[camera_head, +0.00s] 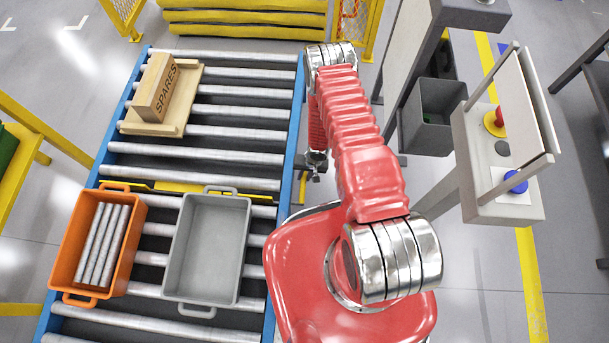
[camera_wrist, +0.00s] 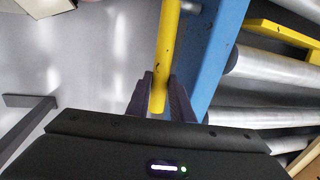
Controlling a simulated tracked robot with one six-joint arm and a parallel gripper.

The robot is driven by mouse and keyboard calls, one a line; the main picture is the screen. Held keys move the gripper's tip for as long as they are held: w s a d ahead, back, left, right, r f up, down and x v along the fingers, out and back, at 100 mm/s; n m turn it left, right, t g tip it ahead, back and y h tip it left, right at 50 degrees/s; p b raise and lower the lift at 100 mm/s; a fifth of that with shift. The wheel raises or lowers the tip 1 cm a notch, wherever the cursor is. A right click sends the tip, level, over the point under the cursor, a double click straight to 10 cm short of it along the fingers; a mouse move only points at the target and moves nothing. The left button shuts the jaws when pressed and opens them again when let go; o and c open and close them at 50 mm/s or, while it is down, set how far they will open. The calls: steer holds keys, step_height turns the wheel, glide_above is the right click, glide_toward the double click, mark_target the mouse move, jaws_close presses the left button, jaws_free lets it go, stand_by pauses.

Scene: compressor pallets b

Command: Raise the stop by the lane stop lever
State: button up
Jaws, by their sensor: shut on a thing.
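The lane stop lever (camera_wrist: 167,40) is a yellow bar beside the blue rail (camera_wrist: 218,55) in the wrist view. My gripper (camera_wrist: 160,82) has its dark fingers on both sides of the lever and is shut on it. In the head view my gripper (camera_head: 316,166) is small and dark at the right side of the conveyor, partly hidden by my red arm. The yellow stop (camera_head: 172,187) lies across the lane between rollers, low behind the orange and grey crates. A yellow piece, probably the stop, also shows in the wrist view (camera_wrist: 285,33).
An orange crate (camera_head: 137,242) with several metal bars and an empty grey crate (camera_head: 241,252) stand on the near rollers. A wooden SPARES block (camera_head: 157,92) sits on a small pallet (camera_head: 190,86) farther up. A control box (camera_head: 488,150) stands right of my arm.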

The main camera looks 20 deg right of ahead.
jaws_close()
